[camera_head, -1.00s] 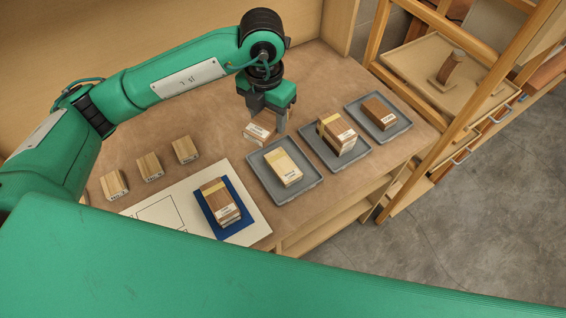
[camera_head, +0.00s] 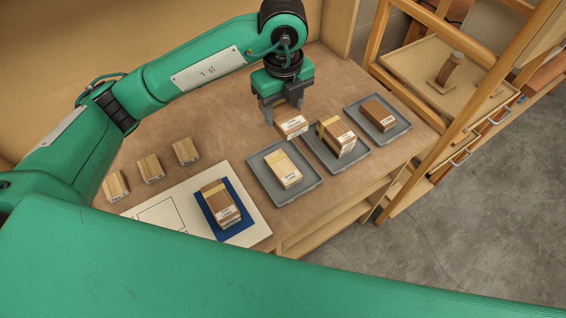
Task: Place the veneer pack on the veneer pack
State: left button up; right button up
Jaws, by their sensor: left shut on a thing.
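My left gripper (camera_head: 282,108) is shut on a brown veneer pack (camera_head: 292,124) with a white label. It holds the pack above the table, in the picture just up and left of the middle tray. A veneer pack (camera_head: 337,137) with a yellow band sits in the middle grey tray. A pale veneer pack (camera_head: 284,170) lies in the near grey tray, and a dark brown one (camera_head: 379,115) in the far tray. Another veneer pack (camera_head: 219,203) stands on a blue mat (camera_head: 239,232). My right gripper is not in view.
Three small wooden blocks (camera_head: 150,168) stand at the left of the table. A white sheet (camera_head: 170,208) with printed outlines lies under the blue mat. A wooden rack (camera_head: 440,75) stands at the right, beyond the trays.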

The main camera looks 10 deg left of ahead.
pick_arm(q)
jog(key=p, duration=0.4)
send_over(283, 167)
notch_tip(283, 167, down, 15)
jog(key=shift+f, duration=0.1)
notch_tip(283, 167, down, 4)
jog(key=shift+r+p, duration=0.1)
jog(key=shift+p, duration=0.5)
jog(key=shift+f, duration=0.3)
jog(key=shift+f, duration=0.2)
jog(key=o, duration=1)
jog(key=shift+r, duration=0.1)
